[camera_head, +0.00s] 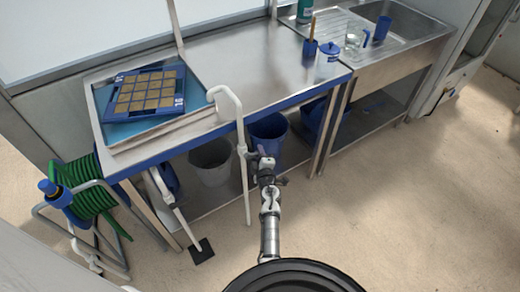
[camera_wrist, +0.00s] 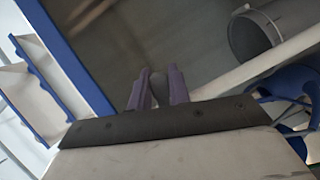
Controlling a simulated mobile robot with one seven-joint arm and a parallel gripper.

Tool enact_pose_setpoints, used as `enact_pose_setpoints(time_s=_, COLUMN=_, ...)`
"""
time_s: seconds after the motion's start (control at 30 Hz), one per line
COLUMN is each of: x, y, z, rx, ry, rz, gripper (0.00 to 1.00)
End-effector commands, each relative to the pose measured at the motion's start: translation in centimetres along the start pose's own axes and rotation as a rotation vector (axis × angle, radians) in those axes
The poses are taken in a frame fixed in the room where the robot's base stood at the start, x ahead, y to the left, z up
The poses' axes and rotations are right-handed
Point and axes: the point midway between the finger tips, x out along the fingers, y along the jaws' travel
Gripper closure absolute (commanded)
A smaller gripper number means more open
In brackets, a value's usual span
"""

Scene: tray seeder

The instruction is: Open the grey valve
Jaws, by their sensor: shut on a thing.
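A white upright pipe (camera_head: 241,170) with a bent top stands at the front edge of the steel table. My gripper (camera_head: 256,158) is at this pipe, about midway down. In the wrist view its two fingers (camera_wrist: 159,88) are close together, with a small dark grey piece (camera_wrist: 160,91) between them, which looks like the grey valve's handle. My gripper is shut on it. The pipe also shows in the wrist view (camera_wrist: 250,70), slanting up to the right from the fingers. The valve's body and its turn angle are mostly hidden behind my gripper.
The steel table (camera_head: 270,70) carries a blue seed tray (camera_head: 180,103). Below it are a grey bucket (camera_head: 211,165) and a blue bucket (camera_head: 270,130). A green hose reel (camera_head: 92,200) stands at left, a sink (camera_head: 400,25) at back right. Floor at right is clear.

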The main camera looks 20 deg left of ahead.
Motion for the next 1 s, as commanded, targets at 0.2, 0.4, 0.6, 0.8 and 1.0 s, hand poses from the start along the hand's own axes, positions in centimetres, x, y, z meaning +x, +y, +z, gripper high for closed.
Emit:
enact_pose_setpoints(time_s=0.2, x=0.0, y=-0.9, z=-0.1, rx=0.156, ry=-0.001, rz=-0.066, gripper=1.00)
enact_pose_setpoints(time_s=0.4, x=-0.1, y=-1.8, z=-0.2, rx=0.305, ry=0.000, rz=-0.129, gripper=1.00)
enact_pose_setpoints(time_s=0.6, x=-0.2, y=-2.5, z=-0.6, rx=0.451, ry=0.000, rz=-0.189, gripper=1.00)
enact_pose_setpoints(time_s=0.8, x=-0.3, y=-3.1, z=-0.9, rx=0.564, ry=0.001, rz=-0.235, gripper=1.00)
enact_pose_setpoints(time_s=1.0, x=-0.4, y=-3.4, z=-1.1, rx=0.631, ry=0.001, rz=-0.262, gripper=1.00)
